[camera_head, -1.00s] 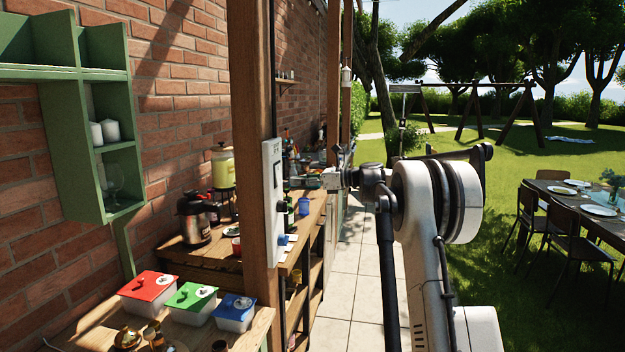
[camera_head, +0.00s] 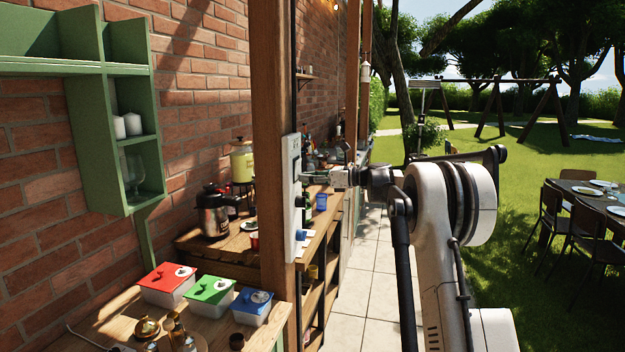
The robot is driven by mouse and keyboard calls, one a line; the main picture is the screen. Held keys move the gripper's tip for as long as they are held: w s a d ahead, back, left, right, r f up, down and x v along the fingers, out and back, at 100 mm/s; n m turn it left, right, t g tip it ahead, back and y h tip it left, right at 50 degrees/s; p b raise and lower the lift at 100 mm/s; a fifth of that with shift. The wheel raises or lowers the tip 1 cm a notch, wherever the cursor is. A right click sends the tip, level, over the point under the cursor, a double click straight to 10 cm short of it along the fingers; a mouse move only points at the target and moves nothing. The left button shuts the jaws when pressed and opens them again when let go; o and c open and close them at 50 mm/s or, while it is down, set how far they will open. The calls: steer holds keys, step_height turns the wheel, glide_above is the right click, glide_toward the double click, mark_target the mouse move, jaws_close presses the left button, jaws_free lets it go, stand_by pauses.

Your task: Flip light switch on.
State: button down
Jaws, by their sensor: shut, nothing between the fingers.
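A white switch panel (camera_head: 291,200) is mounted upright on the side of the wooden post (camera_head: 272,120). A small dark part shows on its face; it is seen nearly edge-on, so I cannot tell the switch's position. My gripper (camera_head: 304,177) is shut and empty, pointing left at the upper-middle part of the panel. Its tips are at or very close to the panel face; I cannot tell whether they touch.
Red, green and blue lidded boxes (camera_head: 214,289) stand on the wooden table at the lower left. A green shelf (camera_head: 110,120) hangs on the brick wall. Behind the post, a counter (camera_head: 205,245) holds a kettle and a yellow dispenser. Paving to the right is clear.

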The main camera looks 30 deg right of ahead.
steer(key=shift+s+r, duration=0.1)
steer(key=f+b+v, duration=0.2)
steer(key=f+v, duration=0.1)
steer(key=v, duration=1)
steer(key=shift+s+d, duration=0.2)
steer(key=shift+d, duration=0.2)
steer(key=s+a+r+n+g+h, duration=0.1)
steer(key=s+a+n+g+h, duration=0.3)
steer(key=a, duration=1.1)
steer(key=s+a+f+n+h, duration=0.2)
steer(key=s+a+n, duration=0.5)
steer(key=s+a, duration=0.55)
steer(key=s+a+f+n+h, duration=0.2)
steer(key=s+f+n, duration=0.3)
steer(key=s, duration=0.4)
steer(key=s+a+f+n+h, duration=0.1)
steer(key=s+f+n+h, duration=0.1)
steer(key=s+f+n, duration=0.3)
steer(key=s+a+f+n+h+b, duration=0.1)
steer(key=s+f+n, duration=0.4)
steer(key=s, duration=0.9)
steer(key=shift+a+f+h, duration=0.15)
steer(key=shift+a+h, duration=0.65)
steer(key=shift+h, duration=0.1)
